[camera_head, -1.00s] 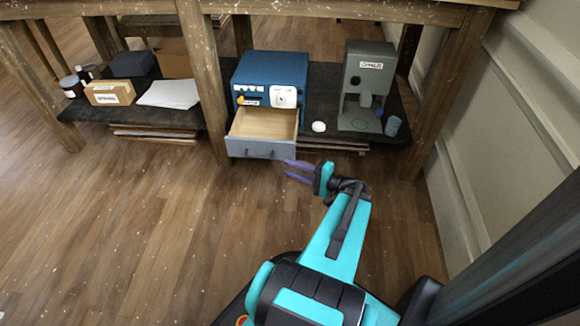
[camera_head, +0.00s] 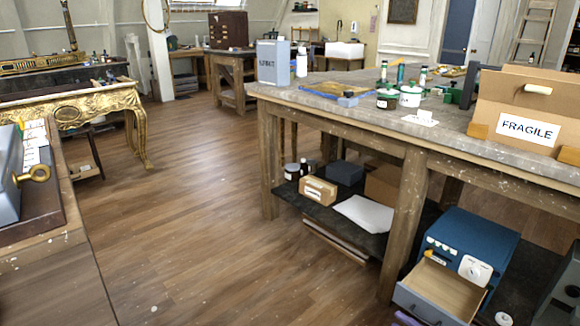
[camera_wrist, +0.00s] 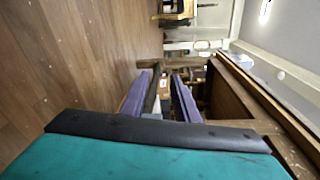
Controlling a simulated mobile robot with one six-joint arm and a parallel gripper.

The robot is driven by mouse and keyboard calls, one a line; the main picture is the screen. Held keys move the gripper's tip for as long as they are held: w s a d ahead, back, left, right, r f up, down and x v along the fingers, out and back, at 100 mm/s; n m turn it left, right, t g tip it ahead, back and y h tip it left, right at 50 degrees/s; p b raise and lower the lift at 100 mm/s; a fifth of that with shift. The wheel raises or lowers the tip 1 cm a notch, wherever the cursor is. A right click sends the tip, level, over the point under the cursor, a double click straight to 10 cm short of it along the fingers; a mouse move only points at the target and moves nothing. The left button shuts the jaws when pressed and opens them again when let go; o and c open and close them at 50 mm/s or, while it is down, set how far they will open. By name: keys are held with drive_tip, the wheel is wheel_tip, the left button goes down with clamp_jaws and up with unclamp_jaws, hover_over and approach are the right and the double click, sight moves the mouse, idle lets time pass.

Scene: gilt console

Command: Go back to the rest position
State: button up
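My gripper (camera_wrist: 162,78) shows in the wrist camera with its two purple fingers apart and nothing held between them. In the head view only a bit of a purple finger (camera_head: 407,319) shows at the bottom edge, just below the open drawer; the rest of my arm is out of that view. The blue cabinet (camera_head: 470,250) stands on the low shelf at the lower right. Its grey-fronted drawer (camera_head: 424,306) is pulled out and looks empty. I cannot tell the exact gap between finger and drawer.
A wooden workbench (camera_head: 372,112) holds a FRAGILE box (camera_head: 512,118), jars and tools. Its low shelf (camera_head: 318,212) carries a small carton and white sheets. A gilt console (camera_head: 90,108) stands at the left. Open wooden floor (camera_head: 195,215) lies between them.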

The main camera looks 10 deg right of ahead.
drive_tip(key=w+a+r+n+g+y+p, duration=0.2)
drive_tip(key=w+a+g+y+p, duration=0.15)
drive_tip(key=a, duration=0.75)
drive_tip(key=s+a+n+g+p, duration=0.35)
drive_tip(key=a+g+p, duration=0.2)
drive_tip(key=a, duration=0.65)
drive_tip(key=s+a+n+g+p, duration=0.35)
drive_tip(key=a+p, duration=0.25)
drive_tip(key=a, duration=0.5)
drive_tip(key=s+a+n+g+h+p, duration=0.2)
drive_tip(key=s+a+g+p, duration=0.15)
drive_tip(key=s, duration=0.35)
drive_tip(key=s+a+n+g+h+p, duration=0.2)
drive_tip(key=s+g+p, duration=0.2)
drive_tip(key=s, duration=0.2)
drive_tip(key=s+d+f+n+h+p, duration=0.1)
drive_tip(key=s+d+f+n+h, duration=0.1)
drive_tip(key=s+d+h, duration=0.2)
drive_tip(key=d+h, duration=0.3)
drive_tip(key=d, duration=0.3)
drive_tip(key=shift+s+d+f+g, duration=0.2)
drive_tip(key=shift+d+f+g, duration=0.1)
drive_tip(key=shift+d, duration=0.1)
drive_tip(key=shift+r, duration=0.1)
